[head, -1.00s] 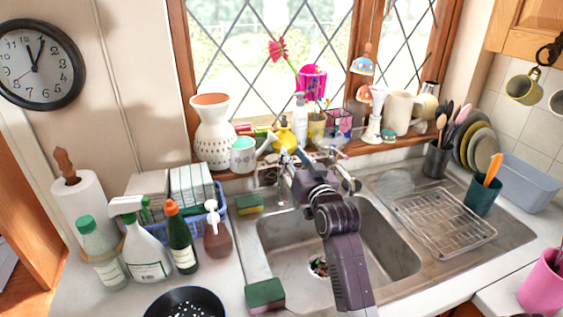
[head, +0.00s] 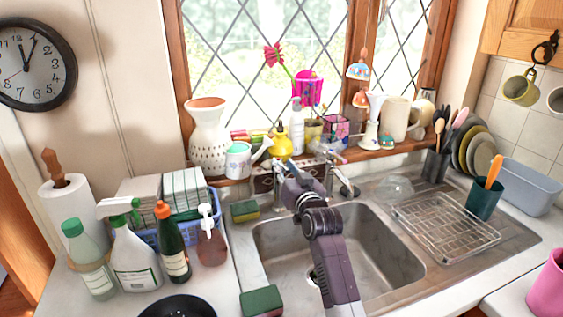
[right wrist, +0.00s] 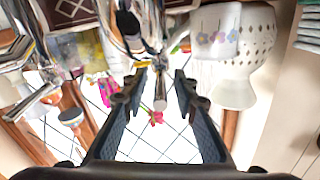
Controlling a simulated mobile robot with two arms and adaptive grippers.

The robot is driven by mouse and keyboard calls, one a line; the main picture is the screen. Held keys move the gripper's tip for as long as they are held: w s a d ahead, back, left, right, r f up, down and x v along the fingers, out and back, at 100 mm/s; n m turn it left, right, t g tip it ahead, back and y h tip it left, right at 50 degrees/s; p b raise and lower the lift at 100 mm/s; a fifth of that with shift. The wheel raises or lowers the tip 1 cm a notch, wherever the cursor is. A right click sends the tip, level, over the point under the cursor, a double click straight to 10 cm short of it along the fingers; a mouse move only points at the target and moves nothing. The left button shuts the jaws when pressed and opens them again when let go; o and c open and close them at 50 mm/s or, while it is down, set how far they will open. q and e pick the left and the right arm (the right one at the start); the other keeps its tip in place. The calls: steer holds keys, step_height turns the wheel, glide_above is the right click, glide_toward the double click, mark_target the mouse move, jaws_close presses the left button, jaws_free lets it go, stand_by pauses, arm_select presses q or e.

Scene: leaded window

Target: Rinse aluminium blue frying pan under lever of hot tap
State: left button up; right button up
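A dark round frying pan (head: 180,307) lies on the counter left of the sink, cut off by the bottom edge of the head view; its handle is out of sight. The metal tap (head: 343,185) stands at the back of the sink (head: 385,245), partly hidden by my right arm. My right gripper (head: 287,172) is over the back of the sink, close to the tap. In the right wrist view, my right gripper (right wrist: 160,84) has its fingers apart. A metal tap part (right wrist: 160,92) shows in the gap; I cannot tell whether they touch. My left gripper is not in view.
Sponges (head: 262,301) lie along the sink's left edge. Bottles (head: 172,245) and a blue basket (head: 150,234) crowd the left counter. The windowsill holds a white vase (head: 207,140), a mug and other items. A wire rack (head: 450,226) is on the right drainer.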

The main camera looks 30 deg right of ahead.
steer(key=shift+x, duration=1.15)
steer(key=shift+c, duration=0.4)
jaws_close()
